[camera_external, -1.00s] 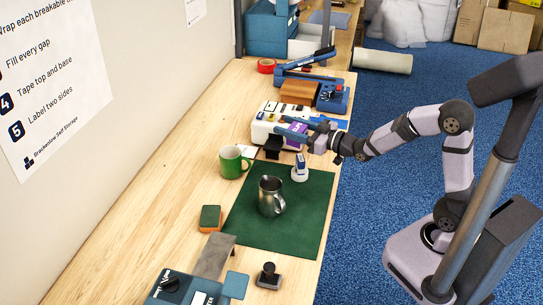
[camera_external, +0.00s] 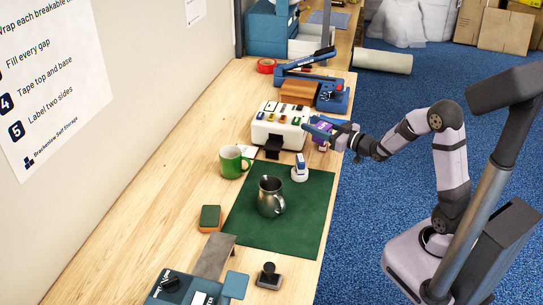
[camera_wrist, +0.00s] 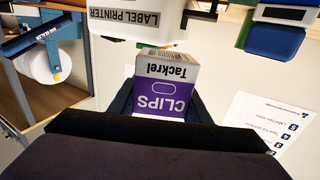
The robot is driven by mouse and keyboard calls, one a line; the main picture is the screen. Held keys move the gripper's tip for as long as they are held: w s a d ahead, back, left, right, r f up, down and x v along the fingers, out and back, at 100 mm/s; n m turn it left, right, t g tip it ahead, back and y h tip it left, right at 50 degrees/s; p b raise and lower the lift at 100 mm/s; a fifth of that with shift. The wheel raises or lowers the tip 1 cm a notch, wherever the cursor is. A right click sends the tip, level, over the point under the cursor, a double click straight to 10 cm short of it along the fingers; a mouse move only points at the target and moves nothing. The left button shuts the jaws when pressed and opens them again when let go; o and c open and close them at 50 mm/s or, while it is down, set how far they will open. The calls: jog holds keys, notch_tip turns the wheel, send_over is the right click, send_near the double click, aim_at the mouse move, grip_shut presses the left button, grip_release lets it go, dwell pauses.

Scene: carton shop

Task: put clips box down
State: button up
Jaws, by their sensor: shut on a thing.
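The clips box (camera_wrist: 163,88), purple and white with "CLIPS" and "Tackrel" on it, is held between the dark fingers of my gripper (camera_wrist: 160,105) in the wrist view, where its lettering appears upside down. In the external view my gripper (camera_external: 325,130) is shut on the clips box (camera_external: 322,132) at the right edge of the table, beside the white label printer (camera_external: 279,122). The fingers hide part of the box. I cannot tell whether the box touches the table.
The green mat (camera_external: 310,215) bears a metal jug (camera_external: 270,196) and a small white and blue item (camera_external: 300,168). A green mug (camera_external: 232,161) stands left of it. A blue sealer (camera_external: 322,85) is behind the printer. The table (camera_external: 160,175) is bare on the left.

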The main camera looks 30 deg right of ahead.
jog(key=shift+f, duration=4.95)
jog(key=shift+f, duration=0.25)
jog(key=o, duration=1.1)
jog(key=shift+r, duration=0.1)
jog(key=shift+r, duration=0.15)
jog(key=shift+v, duration=2)
